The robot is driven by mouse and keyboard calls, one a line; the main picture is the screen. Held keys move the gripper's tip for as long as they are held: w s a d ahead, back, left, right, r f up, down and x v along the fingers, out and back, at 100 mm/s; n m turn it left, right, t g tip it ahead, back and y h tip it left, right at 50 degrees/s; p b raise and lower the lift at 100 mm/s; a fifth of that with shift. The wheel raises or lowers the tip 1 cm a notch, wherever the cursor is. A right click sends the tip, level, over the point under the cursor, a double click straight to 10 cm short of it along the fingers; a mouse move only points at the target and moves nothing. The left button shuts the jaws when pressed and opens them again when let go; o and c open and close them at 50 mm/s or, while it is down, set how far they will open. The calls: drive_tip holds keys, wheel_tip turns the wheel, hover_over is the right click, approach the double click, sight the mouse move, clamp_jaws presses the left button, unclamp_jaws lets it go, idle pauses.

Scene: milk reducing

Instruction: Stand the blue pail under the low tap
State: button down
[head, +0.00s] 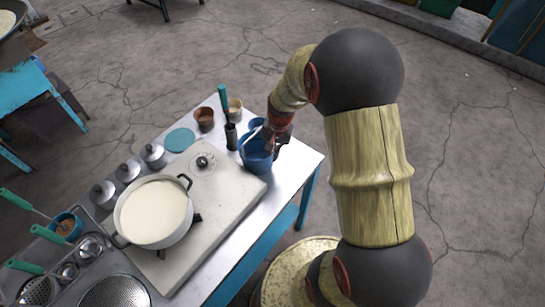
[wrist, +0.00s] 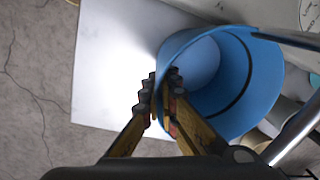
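The blue pail (head: 258,160) is at the right end of the metal table, beside the pale stove slab. In the wrist view its open mouth and inside (wrist: 243,88) show, and it looks empty. My gripper (head: 277,138) is at the pail's right side. In the wrist view my gripper (wrist: 161,88) has its fingers close together, one on each side of the pail's wall, shut on it. I cannot tell whether the pail rests on the table or hangs just above it. A thin pale curved bar (head: 250,137) is by the pail; I cannot tell whether it is the tap.
A white pot (head: 154,212) of milk stands on the stove slab (head: 222,200). Brown (head: 204,118) and cream (head: 235,108) cups and a dark holder (head: 231,136) are close behind the pail. The table's near right corner (head: 303,162) is bare.

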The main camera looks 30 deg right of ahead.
drive_tip(key=c, duration=2.6)
unclamp_jaws()
drive_tip(key=shift+f, duration=0.25)
drive_tip(key=o, duration=0.6)
drive_tip(key=shift+c, duration=0.2)
drive_tip(key=shift+r, duration=0.15)
